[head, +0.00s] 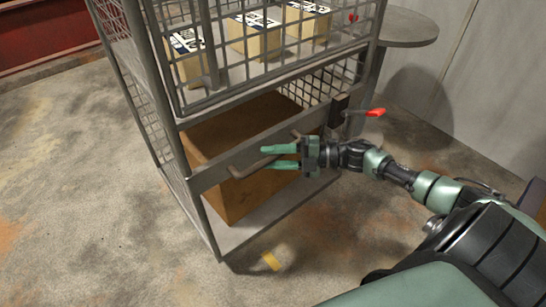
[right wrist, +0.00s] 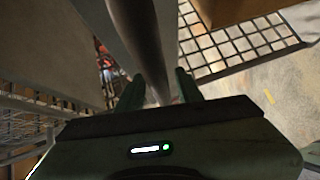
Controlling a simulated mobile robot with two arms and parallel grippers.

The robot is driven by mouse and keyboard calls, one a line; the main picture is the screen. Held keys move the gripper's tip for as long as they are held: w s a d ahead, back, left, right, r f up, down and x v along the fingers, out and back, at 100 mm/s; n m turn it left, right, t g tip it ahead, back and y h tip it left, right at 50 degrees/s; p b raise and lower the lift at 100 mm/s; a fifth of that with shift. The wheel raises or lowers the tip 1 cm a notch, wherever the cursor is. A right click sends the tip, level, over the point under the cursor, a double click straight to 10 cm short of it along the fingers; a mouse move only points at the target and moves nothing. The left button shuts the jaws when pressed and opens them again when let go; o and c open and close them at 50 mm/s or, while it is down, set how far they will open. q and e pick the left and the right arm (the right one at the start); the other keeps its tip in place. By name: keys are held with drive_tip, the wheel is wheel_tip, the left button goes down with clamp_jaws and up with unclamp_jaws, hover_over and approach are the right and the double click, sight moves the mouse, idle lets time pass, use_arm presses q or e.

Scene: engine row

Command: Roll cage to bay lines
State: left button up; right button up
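The roll cage (head: 217,110) is a grey steel frame with mesh sides, standing upright on the concrete floor. In the right wrist view the tube (right wrist: 148,50) runs between the fingers, with a small gap at the right finger. A short yellow floor mark (head: 270,261) lies in front of the cage; other bay lines are not visible. My left gripper is out of view.
Several labelled boxes (head: 254,38) stand on the cage's upper shelf, and a large brown carton (head: 225,190) below. A red-tipped lever (head: 375,112) sits by the right post. A round grey table (head: 408,27) stands behind, near the wall. Floor left of the cage is clear.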

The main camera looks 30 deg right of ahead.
clamp_jaws()
idle(1.2)
